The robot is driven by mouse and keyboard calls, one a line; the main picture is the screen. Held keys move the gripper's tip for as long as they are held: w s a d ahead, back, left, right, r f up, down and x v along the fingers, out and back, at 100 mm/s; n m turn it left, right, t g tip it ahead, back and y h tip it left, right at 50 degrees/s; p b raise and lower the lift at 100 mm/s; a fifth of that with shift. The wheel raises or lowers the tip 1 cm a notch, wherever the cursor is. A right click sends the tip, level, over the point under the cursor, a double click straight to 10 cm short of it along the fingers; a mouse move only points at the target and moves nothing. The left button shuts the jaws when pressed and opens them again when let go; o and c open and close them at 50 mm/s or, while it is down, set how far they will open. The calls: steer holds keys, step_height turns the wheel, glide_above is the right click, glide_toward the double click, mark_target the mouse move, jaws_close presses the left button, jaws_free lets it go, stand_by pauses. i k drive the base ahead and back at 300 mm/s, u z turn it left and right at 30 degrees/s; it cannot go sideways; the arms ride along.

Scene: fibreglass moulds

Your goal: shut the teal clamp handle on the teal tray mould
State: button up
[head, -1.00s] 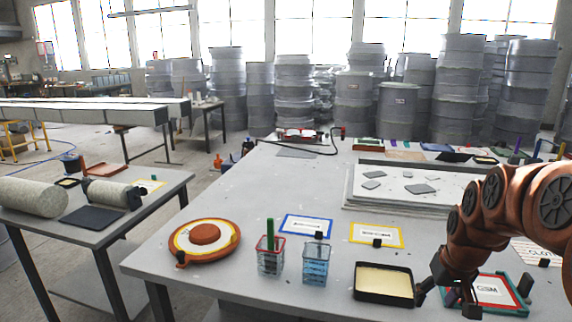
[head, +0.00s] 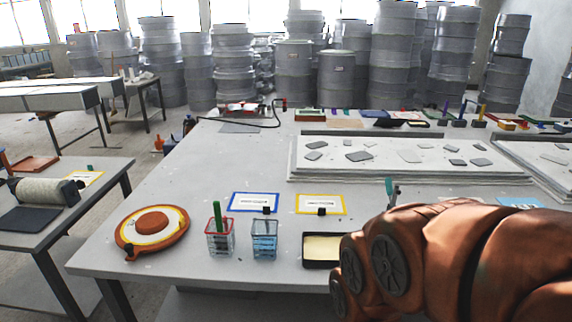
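The teal tray mould is not visible now; my arm covers the lower right of the head view, where the tray showed earlier. A small upright teal piece (head: 390,188) stands up just above my arm, with a grey part beside it. I cannot tell whether it is the clamp handle. My gripper is out of sight, behind my arm or below the frame, so its fingers and any contact are hidden.
A black tray with a cream filling (head: 322,249) sits just left of my arm, partly covered. A yellow-framed card (head: 320,205), a blue-framed card (head: 254,202), two wire cups (head: 264,240) and a round orange mould (head: 152,224) stand further left. A white slab (head: 390,170) lies behind.

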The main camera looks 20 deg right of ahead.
mark_target(388, 180)
steer(key=z, duration=1.2)
